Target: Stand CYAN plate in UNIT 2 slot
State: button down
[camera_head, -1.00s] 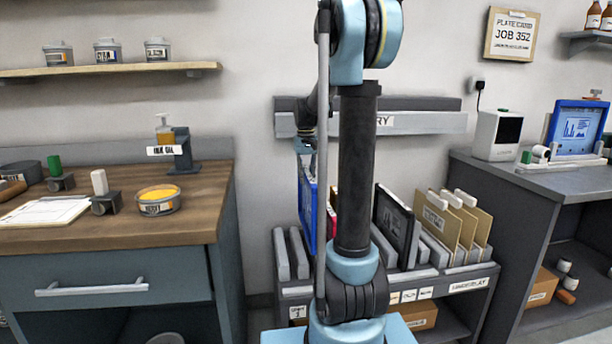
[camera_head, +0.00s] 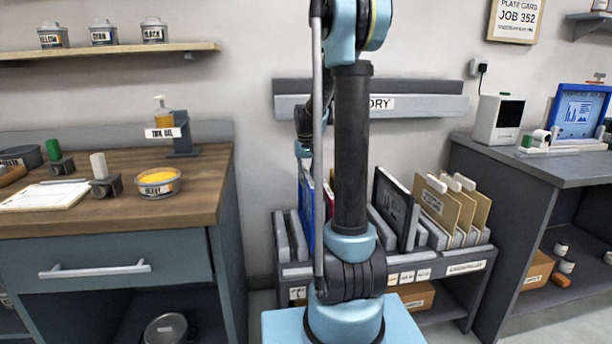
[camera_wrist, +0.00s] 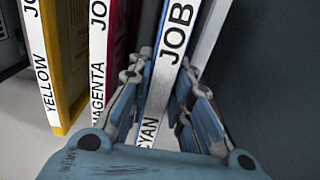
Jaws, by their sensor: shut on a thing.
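The cyan plate (camera_wrist: 163,75) shows in the wrist view as a white edge reading CYAN and JOB. My gripper (camera_wrist: 167,68) has one finger on each side of this edge and is shut on it. In the head view, a bright blue plate (camera_head: 307,215), which looks like the cyan one, stands upright at the left part of the rack (camera_head: 440,268). My gripper is mostly hidden behind my arm there. I cannot tell whether the plate's lower edge is in a slot. A small label at the rack's left is too blurred to read.
The wrist view shows a magenta plate (camera_wrist: 100,60) and a yellow plate (camera_wrist: 45,70) close to the left. Grey slot dividers (camera_head: 282,237), a dark framed plate (camera_head: 392,205) and tan folders (camera_head: 440,200) share the rack. A workbench (camera_head: 120,215) stands left, a desk (camera_head: 560,165) right.

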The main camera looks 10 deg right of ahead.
jog(key=shift+f, duration=2.4)
jog(key=c, duration=1.4)
grip_release()
jog(key=shift+o, duration=0.2)
notch_tip(320, 180, up, 12)
jog(key=shift+a+f, duration=0.1)
jog(key=shift+a, duration=0.05)
jog(key=shift+r, duration=2.5)
